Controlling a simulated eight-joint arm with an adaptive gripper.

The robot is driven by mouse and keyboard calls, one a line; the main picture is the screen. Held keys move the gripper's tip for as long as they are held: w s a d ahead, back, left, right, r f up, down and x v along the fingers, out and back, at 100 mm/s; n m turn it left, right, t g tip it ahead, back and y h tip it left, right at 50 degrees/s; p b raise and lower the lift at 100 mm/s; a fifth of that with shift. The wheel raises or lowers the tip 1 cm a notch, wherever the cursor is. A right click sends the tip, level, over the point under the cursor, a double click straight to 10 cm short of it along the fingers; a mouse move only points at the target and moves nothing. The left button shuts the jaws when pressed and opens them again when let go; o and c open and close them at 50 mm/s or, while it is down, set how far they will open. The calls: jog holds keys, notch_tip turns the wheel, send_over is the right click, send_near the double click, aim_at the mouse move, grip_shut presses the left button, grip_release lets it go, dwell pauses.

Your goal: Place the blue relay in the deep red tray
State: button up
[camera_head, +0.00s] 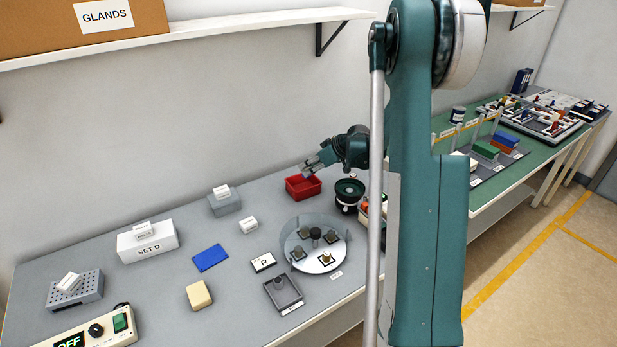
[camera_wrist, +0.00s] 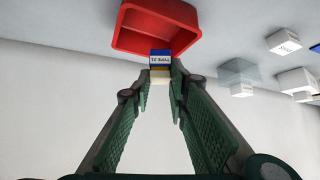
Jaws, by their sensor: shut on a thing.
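The red tray (camera_head: 303,188) stands near the back of the grey bench, and its open inside and thick rim (camera_wrist: 128,40) fill the top of the wrist view. My gripper (camera_head: 307,172) is right over the tray in the head view. In the wrist view my gripper (camera_wrist: 160,70) is shut on the blue relay (camera_wrist: 160,53), a small block with a blue part, a white printed label and a cream end. The relay overlaps the tray's near rim in that view; I cannot tell its height above the tray. The relay is too small to make out in the head view.
A round black stand (camera_head: 348,192) is close to the tray's right. Bare bench lies between that block and the tray.

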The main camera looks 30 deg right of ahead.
aim_at(309, 177)
jog(key=shift+f, duration=0.25)
jog(key=shift+f, duration=1.75)
jog(key=shift+f+b, duration=0.6)
jog(key=shift+b, duration=0.15)
jog(key=o, duration=0.9)
jog(key=shift+r, duration=0.15)
jog(key=shift+r+p, duration=0.6)
jog(key=shift+p, duration=0.05)
jog(key=p+v, duration=0.1)
jog(key=v, duration=1)
jog(key=shift+s+r, duration=0.2)
jog(key=shift+s, duration=0.2)
jog(key=shift+r, duration=0.1)
